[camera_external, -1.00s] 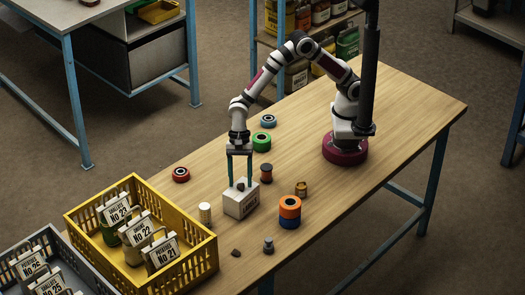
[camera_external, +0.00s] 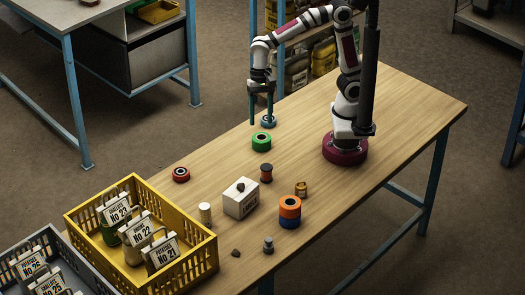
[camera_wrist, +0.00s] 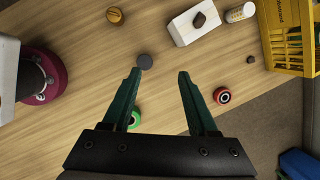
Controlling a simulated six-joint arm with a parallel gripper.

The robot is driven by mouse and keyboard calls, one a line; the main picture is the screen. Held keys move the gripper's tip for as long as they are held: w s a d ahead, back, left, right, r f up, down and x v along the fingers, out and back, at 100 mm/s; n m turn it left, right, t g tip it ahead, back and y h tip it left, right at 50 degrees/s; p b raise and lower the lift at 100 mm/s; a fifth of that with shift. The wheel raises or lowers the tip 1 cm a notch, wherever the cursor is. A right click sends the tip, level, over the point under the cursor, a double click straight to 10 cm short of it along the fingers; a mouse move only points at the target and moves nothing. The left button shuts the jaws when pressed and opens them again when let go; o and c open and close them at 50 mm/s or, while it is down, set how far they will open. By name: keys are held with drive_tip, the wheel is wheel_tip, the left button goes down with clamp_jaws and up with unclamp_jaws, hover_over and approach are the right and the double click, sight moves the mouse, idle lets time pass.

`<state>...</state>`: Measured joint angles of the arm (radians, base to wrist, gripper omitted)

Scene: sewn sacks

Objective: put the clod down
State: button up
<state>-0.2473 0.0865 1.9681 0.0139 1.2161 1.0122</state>
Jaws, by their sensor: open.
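A small dark brown clod (camera_external: 240,187) rests on top of the white box (camera_external: 241,203) in the middle of the table. In the wrist view the same clod (camera_wrist: 199,20) lies on the white box near the top.
A yellow crate (camera_external: 150,187) with labelled sacks stands at the table's left end. A red ring (camera_external: 181,174), dark spool (camera_external: 266,173) and orange-blue stack (camera_external: 289,211) surround the box.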

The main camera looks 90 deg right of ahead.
drive_tip(key=s+d+f+n+h, duration=0.1)
drive_tip(key=s+d+n, duration=0.3)
drive_tip(key=s, duration=0.5)
drive_tip(key=s+d+f+n, duration=0.1)
drive_tip(key=s+d+n, duration=0.4)
drive_tip(key=s+d, duration=0.2)
drive_tip(key=shift+s+h, duration=0.4)
drive_tip(key=shift+s, duration=0.6)
